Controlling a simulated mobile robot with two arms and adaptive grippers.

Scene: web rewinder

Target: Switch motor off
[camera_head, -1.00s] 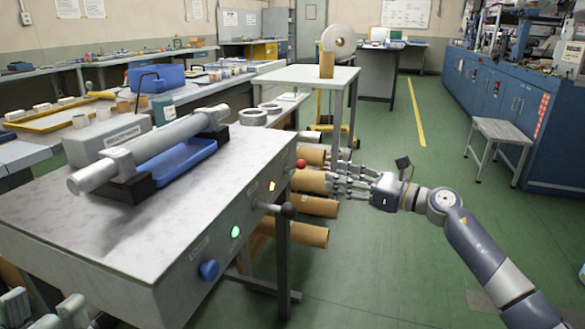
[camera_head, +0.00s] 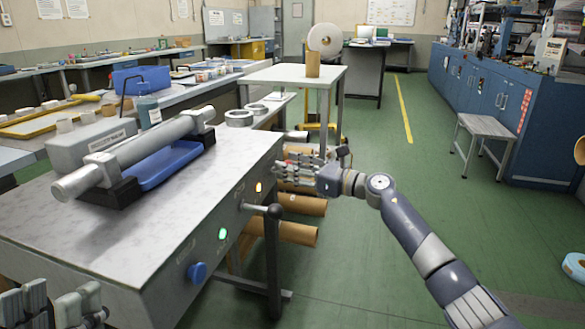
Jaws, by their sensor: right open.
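The rewinder bench (camera_head: 75,245) has a front panel (camera_head: 190,250) on its right side. The panel carries a blue knob (camera_head: 197,272), a lit green lamp (camera_head: 222,234), a lever with a black ball (camera_head: 273,211) and a lit orange lamp (camera_head: 258,187). My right gripper (camera_head: 281,170) is open at the far end of this panel, its fingers pointing left. The fingers largely hide the red knob there; I cannot tell whether they touch it. My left gripper (camera_head: 50,305) is at the lower left corner, partly cut off, and its state is unclear.
A metal roller (camera_head: 130,155) and a blue tray (camera_head: 165,165) sit on the bench top. Cardboard tubes (camera_head: 290,233) lie below the panel's far end. A small table (camera_head: 280,76) stands behind.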

